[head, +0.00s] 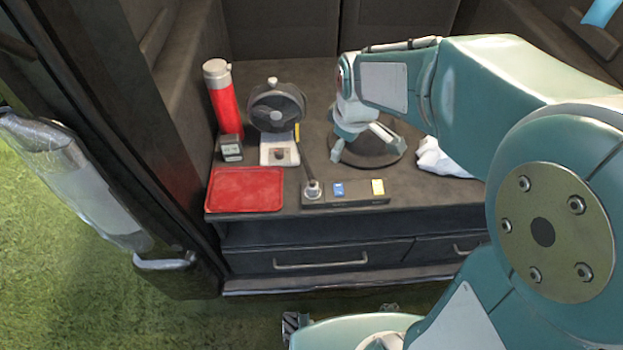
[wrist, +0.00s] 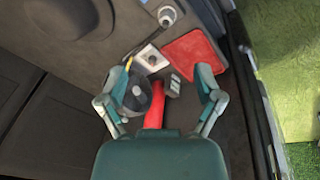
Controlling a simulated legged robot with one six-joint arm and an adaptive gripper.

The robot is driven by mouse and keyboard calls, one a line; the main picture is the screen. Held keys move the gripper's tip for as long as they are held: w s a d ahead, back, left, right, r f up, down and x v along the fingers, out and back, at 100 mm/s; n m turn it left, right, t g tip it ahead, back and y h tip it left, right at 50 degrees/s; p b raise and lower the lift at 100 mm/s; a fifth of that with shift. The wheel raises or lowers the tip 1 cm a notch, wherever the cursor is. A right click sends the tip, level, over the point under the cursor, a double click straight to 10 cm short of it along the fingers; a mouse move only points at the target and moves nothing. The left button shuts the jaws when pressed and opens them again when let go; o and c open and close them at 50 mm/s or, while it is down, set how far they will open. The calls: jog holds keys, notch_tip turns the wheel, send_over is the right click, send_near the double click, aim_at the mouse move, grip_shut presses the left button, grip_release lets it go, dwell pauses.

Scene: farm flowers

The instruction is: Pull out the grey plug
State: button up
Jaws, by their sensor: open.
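The grey plug (head: 312,188) stands upright in the left end of a dark power strip (head: 352,203) at the counter's front edge. A dark cord rises from the plug towards the fan. In the wrist view the plug (wrist: 166,17) is near the top edge, and the strip is partly cut off. My gripper (head: 368,148) is open and empty, to the right of and behind the plug, over a dark round object (head: 372,158). In the wrist view its spread fingers (wrist: 161,78) are apart from the plug.
A grey fan (head: 276,108) on a white base, a red bottle (head: 224,105), a small clock-like box (head: 231,148) and a red tray (head: 246,190) stand left. A white cloth (head: 440,158) lies right. Drawers (head: 318,256) are below the counter.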

jog(key=w+a+f+n+g, duration=0.1)
jog(key=w+a+f+n, duration=0.3)
jog(key=f, duration=0.4)
jog(key=n+g, duration=0.1)
jog(key=n, duration=0.3)
send_over(312, 182)
notch_tip(312, 182, down, 9)
jog(key=shift+f, duration=0.2)
jog(key=shift+f, duration=4.5)
grip_shut()
jog(key=shift+r, duration=0.15)
jog(key=shift+r, duration=2.9)
